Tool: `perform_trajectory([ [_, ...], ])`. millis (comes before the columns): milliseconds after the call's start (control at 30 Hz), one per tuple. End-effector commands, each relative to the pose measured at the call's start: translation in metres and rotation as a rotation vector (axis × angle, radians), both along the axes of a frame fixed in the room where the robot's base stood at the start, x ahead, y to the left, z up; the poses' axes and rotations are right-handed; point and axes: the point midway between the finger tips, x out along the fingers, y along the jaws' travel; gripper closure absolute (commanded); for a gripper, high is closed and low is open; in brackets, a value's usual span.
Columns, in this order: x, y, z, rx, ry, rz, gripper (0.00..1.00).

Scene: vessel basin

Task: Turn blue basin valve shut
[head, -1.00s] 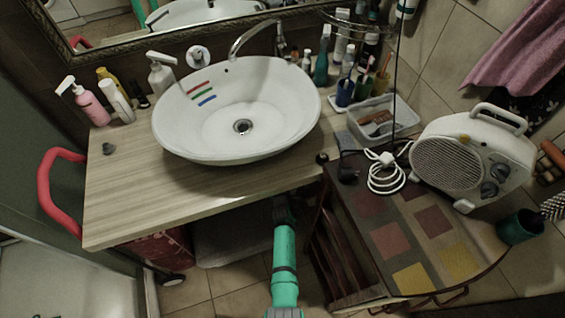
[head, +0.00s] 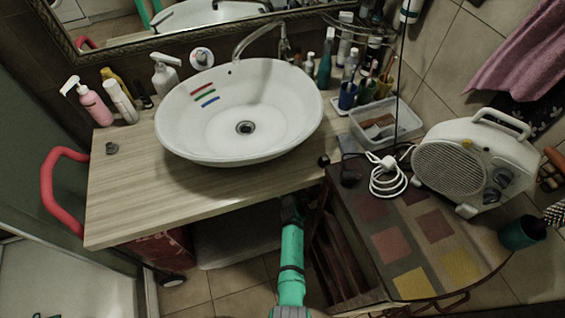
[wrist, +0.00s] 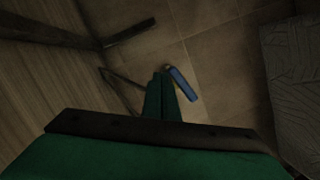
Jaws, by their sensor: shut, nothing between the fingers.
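A blue bar-shaped handle (wrist: 182,84), which looks like the blue valve, shows in the wrist view just right of my fingertips. It looks close beside them, but I cannot tell whether they touch. My gripper (wrist: 160,77) is shut, its green fingers together with nothing between them. In the head view my green arm reaches under the front edge of the counter, and the valve is not visible there. The white basin (head: 240,118) stands on the wooden counter (head: 145,200) above.
A wooden cabinet with a patchwork top (head: 400,245) stands right of my arm, carrying a white heater (head: 470,160). A grey mat or box (head: 235,240) lies under the counter at left. Tiled floor (wrist: 215,45) shows beyond the blue handle.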

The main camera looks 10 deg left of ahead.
Motion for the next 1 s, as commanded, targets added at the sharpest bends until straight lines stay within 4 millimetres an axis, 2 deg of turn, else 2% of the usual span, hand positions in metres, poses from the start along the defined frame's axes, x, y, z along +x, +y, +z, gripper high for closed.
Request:
perform_trajectory([
  [1000, 0.0031, -0.0088, -0.0072, -0.001, 0.001, -0.002, 1.0],
])
